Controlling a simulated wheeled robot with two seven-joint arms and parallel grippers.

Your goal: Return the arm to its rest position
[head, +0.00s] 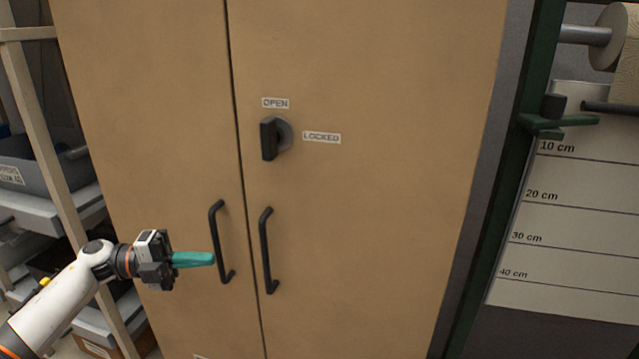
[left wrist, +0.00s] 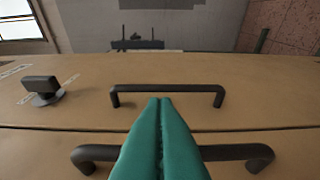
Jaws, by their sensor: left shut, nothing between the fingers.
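My left gripper (head: 210,259) comes in from the left in the head view, with teal fingers that point right at the left door handle (head: 218,240). The fingers are shut together with nothing between them; they also show in the left wrist view (left wrist: 160,102), overlapping the near black handle (left wrist: 235,153). I cannot tell whether they touch it. The right door handle (head: 266,250) is just right of it, and appears beyond the fingertips in the left wrist view (left wrist: 168,88). My right gripper is not in view.
A tan two-door cabinet (head: 380,120) fills the middle, both doors closed. Its black knob (head: 269,139) stands upright, below the OPEN label (head: 275,103) and left of the LOCKED label (head: 322,137). Shelving with a grey bin (head: 30,175) stands at left. A measuring board (head: 570,220) is at right.

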